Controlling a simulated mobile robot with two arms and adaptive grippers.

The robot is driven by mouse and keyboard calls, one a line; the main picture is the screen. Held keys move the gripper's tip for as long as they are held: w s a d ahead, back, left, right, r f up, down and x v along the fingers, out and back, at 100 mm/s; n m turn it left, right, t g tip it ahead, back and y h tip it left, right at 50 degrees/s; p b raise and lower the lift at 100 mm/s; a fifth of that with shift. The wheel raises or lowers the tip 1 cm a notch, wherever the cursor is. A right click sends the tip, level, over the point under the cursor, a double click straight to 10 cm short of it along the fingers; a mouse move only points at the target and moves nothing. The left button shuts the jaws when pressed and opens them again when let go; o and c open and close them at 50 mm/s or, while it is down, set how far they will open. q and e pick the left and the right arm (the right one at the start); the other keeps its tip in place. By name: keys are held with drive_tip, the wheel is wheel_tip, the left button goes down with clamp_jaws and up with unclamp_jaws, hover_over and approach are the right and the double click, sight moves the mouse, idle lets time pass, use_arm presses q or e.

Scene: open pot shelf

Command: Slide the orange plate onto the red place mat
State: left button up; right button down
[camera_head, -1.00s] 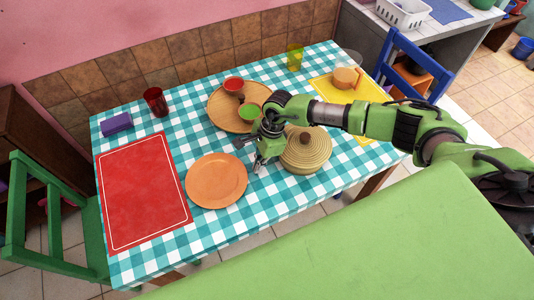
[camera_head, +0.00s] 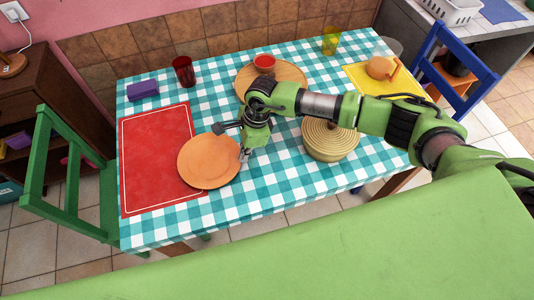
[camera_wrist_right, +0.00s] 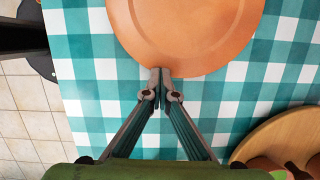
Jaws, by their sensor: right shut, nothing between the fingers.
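The orange plate (camera_head: 207,163) lies flat on the checked tablecloth, its left part overlapping the right edge of the red place mat (camera_head: 150,165). Most of the plate is still on the cloth to the right of the mat. My right gripper (camera_head: 245,154) is low at the plate's right rim, shut and empty. In the right wrist view, the closed fingertips (camera_wrist_right: 160,74) meet the rim of the orange plate (camera_wrist_right: 185,30), seeming to touch it from outside. The mat is not clear in that view. My left gripper is not in view.
A lidded tan pot (camera_head: 330,142) stands right of my gripper, under my right forearm.

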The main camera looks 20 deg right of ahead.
sight(195, 170)
drive_tip(key=a+b, duration=0.3)
drive_tip(key=a, duration=0.1)
drive_tip(key=a+b, duration=0.3)
drive_tip(key=a, duration=0.2)
drive_tip(key=a+b, duration=0.2)
drive_tip(key=a, duration=0.3)
drive_tip(key=shift+w+f+b, duration=0.1)
drive_tip(key=shift+f+b, duration=0.2)
drive_tip(key=shift+b, duration=0.1)
drive_tip(key=shift+a+r, duration=0.1)
drive_tip(key=shift+a, duration=0.2)
drive_tip(key=shift+r, duration=0.15)
